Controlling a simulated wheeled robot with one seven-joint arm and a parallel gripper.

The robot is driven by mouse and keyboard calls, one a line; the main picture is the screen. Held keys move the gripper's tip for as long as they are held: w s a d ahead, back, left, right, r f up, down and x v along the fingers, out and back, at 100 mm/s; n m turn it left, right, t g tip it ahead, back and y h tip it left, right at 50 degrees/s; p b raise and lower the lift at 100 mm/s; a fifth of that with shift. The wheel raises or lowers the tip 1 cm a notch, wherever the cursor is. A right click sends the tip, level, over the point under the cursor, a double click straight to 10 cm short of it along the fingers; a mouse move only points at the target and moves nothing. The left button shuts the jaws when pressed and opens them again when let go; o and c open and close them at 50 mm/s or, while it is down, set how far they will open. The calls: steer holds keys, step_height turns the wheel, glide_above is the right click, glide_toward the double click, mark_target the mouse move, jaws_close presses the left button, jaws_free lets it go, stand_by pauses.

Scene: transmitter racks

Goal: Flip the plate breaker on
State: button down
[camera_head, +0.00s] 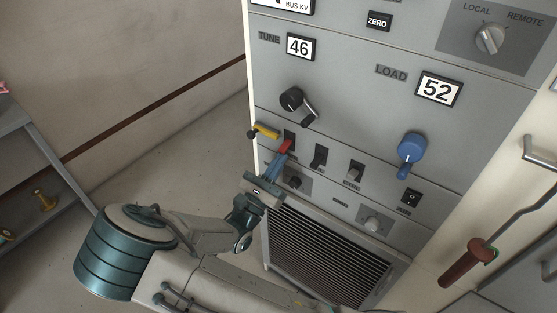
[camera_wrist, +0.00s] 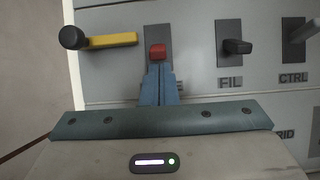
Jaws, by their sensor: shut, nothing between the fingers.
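The breaker with the red-tipped lever (camera_head: 287,146) is at the left end of a row of switches on the grey rack front. Its red tip (camera_wrist: 158,50) also shows in the wrist view, on a dark plate. The label below it is mostly hidden behind my fingers; only a final letter like E shows. My gripper (camera_head: 281,161) is shut and empty, its blue fingertips (camera_wrist: 159,68) just below the red tip. I cannot tell whether they touch it, or which way the lever is set.
A yellow bar with a black knob (camera_wrist: 110,41) sticks out just left of the red lever. The FIL switch (camera_wrist: 237,47) and CTRL switch (camera_wrist: 303,30) are to the right. A blue knob (camera_head: 411,148) and black crank (camera_head: 296,101) stand out from the panel. A vent grille (camera_head: 325,255) is below.

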steer(key=shift+s+a+r+g+y+p, duration=0.15)
steer(key=shift+r+g+y+p, duration=0.3)
steer(key=shift+p, duration=0.9)
steer(key=r+g+p, duration=0.1)
steer(key=p, duration=0.2)
steer(key=r+g+y+p, duration=0.1)
steer(key=p, duration=0.2)
steer(key=shift+s+a+y, duration=0.15)
steer(key=shift+s+y, duration=0.1)
steer(key=shift+s, duration=0.05)
steer(key=shift+r+g+p, duration=0.15)
steer(key=shift+g+p, duration=0.2)
steer(key=shift+p, duration=0.2)
steer(key=shift+s+a+y, duration=0.1)
steer(key=shift+y, duration=0.2)
steer(key=b, duration=0.4)
glide_toward(281, 152)
step_height(281, 152, down, 3)
steer(key=s+a, duration=0.2)
steer(key=s, duration=0.1)
steer(key=shift+w+a, duration=0.1)
steer(key=shift+a, duration=0.05)
